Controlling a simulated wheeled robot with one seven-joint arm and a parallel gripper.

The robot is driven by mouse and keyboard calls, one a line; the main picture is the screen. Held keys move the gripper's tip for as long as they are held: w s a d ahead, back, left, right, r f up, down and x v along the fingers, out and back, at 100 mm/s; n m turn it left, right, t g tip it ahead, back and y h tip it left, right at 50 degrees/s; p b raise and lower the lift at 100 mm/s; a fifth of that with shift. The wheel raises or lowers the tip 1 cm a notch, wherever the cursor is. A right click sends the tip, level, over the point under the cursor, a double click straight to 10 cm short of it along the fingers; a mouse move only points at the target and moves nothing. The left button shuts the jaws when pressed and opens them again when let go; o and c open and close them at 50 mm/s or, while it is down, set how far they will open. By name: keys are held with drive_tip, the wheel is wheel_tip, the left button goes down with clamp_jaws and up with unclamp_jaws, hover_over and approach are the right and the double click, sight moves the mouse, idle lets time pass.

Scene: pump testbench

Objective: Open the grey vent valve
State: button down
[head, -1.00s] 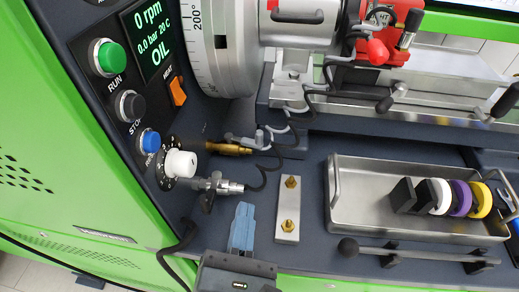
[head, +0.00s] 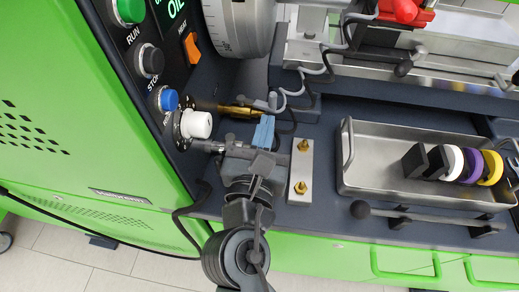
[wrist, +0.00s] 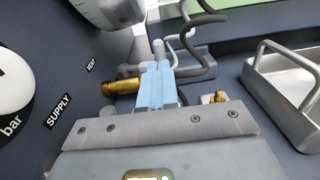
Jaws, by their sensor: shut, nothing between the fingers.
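The grey vent valve (head: 271,101) sits at the end of a brass fitting (head: 238,110) on the bench, with a hose running off it. In the wrist view, the grey valve (wrist: 158,48) shows just beyond my blue fingertips, and the brass fitting (wrist: 122,86) is to their left, in line with the VENT label (wrist: 91,65). My gripper (head: 264,130) is shut and empty, its fingers close to the valve on the near side. In the wrist view, the fingertips (wrist: 156,84) overlap the valve's lower part, so I cannot tell if they touch it.
A white knob (head: 196,124) and a silver supply fitting (head: 206,147) are left of my gripper. A plate with two brass studs (head: 301,170) stands close on the right. Further right is a metal tray (head: 385,137) holding coloured rings. Dark hoses loop behind the valve.

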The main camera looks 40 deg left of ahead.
sight(275, 109)
drive_tip(key=shift+x, duration=1.75)
drive_tip(key=shift+w+d+r+p, duration=0.1)
drive_tip(key=shift+w+r+p, duration=0.15)
drive_tip(key=shift+w+p, duration=0.7)
drive_tip(key=shift+f+p, duration=0.2)
drive_tip(key=shift+p, duration=0.1)
drive_tip(key=shift+d, duration=0.1)
